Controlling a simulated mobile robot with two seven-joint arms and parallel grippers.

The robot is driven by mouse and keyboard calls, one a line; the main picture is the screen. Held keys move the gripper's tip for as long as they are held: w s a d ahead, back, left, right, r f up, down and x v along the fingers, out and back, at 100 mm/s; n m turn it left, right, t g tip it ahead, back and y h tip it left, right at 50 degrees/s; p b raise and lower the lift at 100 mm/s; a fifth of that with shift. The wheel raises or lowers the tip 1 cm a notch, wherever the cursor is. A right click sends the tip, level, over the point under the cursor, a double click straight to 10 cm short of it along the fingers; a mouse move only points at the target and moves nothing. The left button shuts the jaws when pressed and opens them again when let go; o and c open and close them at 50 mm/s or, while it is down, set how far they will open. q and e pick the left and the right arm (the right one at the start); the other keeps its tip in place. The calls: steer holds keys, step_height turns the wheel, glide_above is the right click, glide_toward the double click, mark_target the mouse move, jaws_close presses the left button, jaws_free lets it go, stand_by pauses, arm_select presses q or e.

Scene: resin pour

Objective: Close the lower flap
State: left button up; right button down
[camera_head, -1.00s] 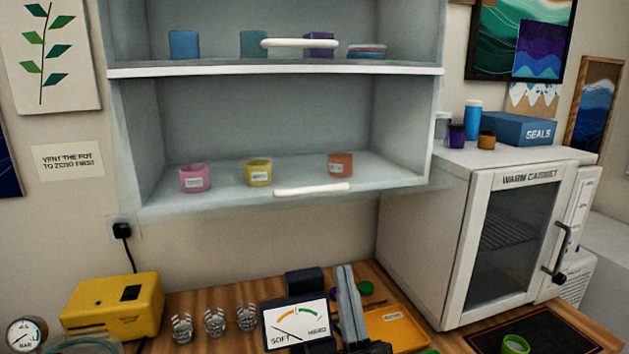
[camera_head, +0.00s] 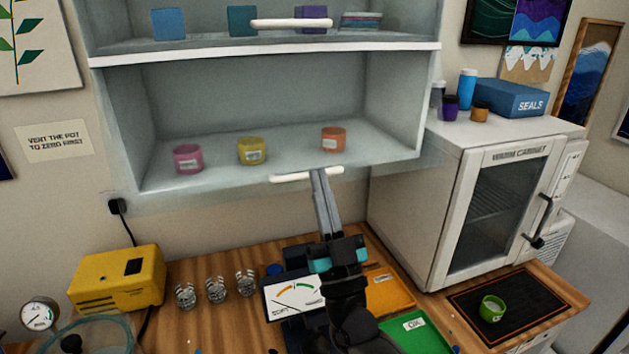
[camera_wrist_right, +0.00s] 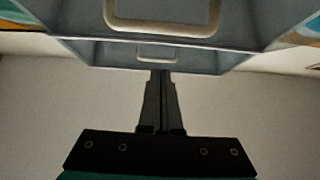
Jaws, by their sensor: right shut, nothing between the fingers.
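The lower flap's white bar handle (camera_head: 292,178) shows at the front bottom edge of the lower cupboard compartment (camera_head: 255,110). The flap panel is hard to make out, so I cannot tell its angle. My right gripper (camera_head: 318,172) points up at the right part of this handle, its fingers shut and empty. In the right wrist view, the closed fingertips (camera_wrist_right: 160,73) lie below two handles, a large one (camera_wrist_right: 160,27) and a small one (camera_wrist_right: 157,53). Whether they touch the flap is unclear. My left gripper is not in view.
Pink (camera_head: 188,159), yellow (camera_head: 252,151) and orange (camera_head: 333,139) jars stand in the lower compartment. A second handle (camera_head: 291,24) is above. The warm cabinet (camera_head: 405,210) stands right.

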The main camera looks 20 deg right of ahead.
steer(key=shift+w+a+f, duration=0.1)
steer(key=shift+w+f, duration=0.45)
steer(key=shift+w, duration=0.15)
steer(key=shift+w+f, duration=0.5)
steer(key=shift+w, duration=0.2)
steer(key=w+b, duration=0.1)
steer(key=w+f+b, duration=0.1)
steer(key=shift+w+f+b, duration=0.25)
steer(key=shift+f+b, duration=0.05)
steer(key=shift+b, duration=0.1)
